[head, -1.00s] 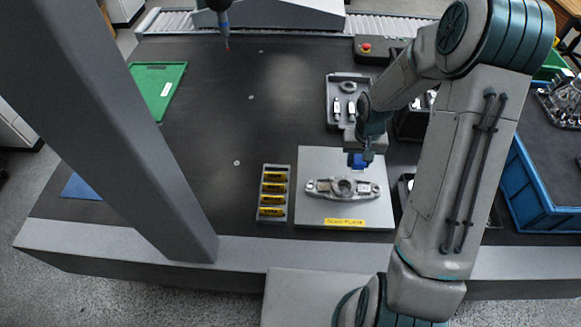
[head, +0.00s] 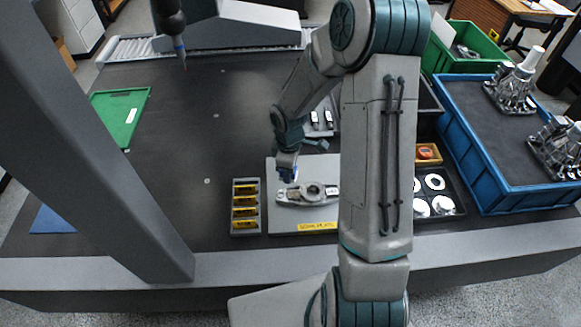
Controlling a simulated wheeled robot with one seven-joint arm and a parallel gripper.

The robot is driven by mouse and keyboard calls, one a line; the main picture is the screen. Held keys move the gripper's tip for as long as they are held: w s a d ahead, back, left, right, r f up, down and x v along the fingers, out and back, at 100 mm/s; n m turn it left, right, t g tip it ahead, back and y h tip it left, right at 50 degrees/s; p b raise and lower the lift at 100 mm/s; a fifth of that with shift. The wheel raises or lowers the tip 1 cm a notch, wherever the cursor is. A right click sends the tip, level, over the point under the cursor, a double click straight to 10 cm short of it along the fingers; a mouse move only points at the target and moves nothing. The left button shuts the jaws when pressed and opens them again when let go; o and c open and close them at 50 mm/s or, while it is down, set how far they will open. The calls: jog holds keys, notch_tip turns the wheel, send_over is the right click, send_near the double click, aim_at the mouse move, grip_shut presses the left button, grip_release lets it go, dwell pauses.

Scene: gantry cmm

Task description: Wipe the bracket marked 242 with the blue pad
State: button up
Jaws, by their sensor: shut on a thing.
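A grey metal bracket (head: 305,194) lies flat on the light grey plate (head: 285,219), which has a yellow label on its front edge. A number on the bracket is too small to read. My gripper (head: 288,164) is shut on the blue pad (head: 287,175). The pad is at or just above the left end of the bracket; I cannot tell if it touches. My arm covers the right side of the plate.
A rack with several yellow-labelled pieces (head: 245,228) stands left of the plate. A black tray with round parts (head: 455,203) and a blue crate (head: 503,203) are to the right. A probe (head: 182,55) hangs at the back.

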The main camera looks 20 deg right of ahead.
jog(key=n, duration=0.4)
jog(key=r+n, duration=0.1)
jog(key=n, duration=0.1)
jog(key=shift+s, duration=0.25)
jog(key=n, duration=0.4)
jog(key=shift+s+r+p, duration=0.15)
jog(key=shift+s+p, duration=0.05)
jog(key=shift+p, duration=0.15)
jog(key=n, duration=0.6)
jog(key=shift+s+r, duration=0.25)
jog(key=shift+r, duration=0.1)
jog(key=n, duration=0.5)
jog(key=shift+s+r+p, duration=0.2)
jog(key=shift+r+p, duration=0.05)
jog(key=shift+p, duration=0.05)
jog(key=shift+f, duration=0.15)
notch_tip(320, 180, down, 4)
jog(key=b, duration=0.4)
jog(key=shift+b, duration=0.35)
